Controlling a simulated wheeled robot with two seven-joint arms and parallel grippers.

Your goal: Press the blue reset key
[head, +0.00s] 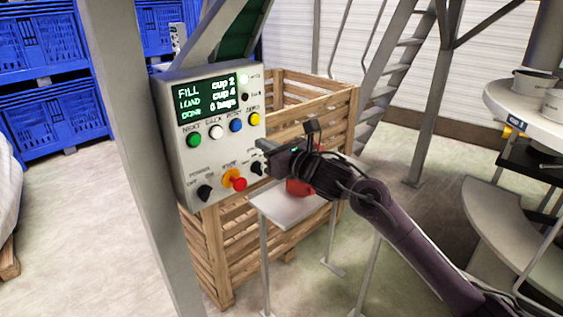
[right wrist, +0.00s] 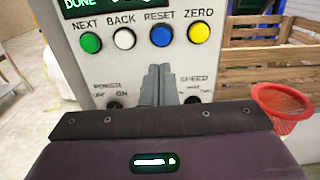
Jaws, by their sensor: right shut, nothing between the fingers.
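The blue reset key (head: 236,125) is on the front of a grey control box, third in a row of round keys. It also shows in the right wrist view (right wrist: 161,36), under the label RESET. My right gripper (head: 262,145) is shut and empty, in front of the panel and to the lower right of the blue key. In the right wrist view its closed fingertips (right wrist: 159,70) point at the panel just below the blue key, and a gap to the key shows. My left gripper is not in view.
Green (right wrist: 91,42), white (right wrist: 124,38) and yellow (right wrist: 199,32) keys flank the blue one. Below are dark knobs and a red stop button (head: 238,184). A wooden crate (head: 340,112) stands behind the box. A red basket (right wrist: 281,103) is to the right.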

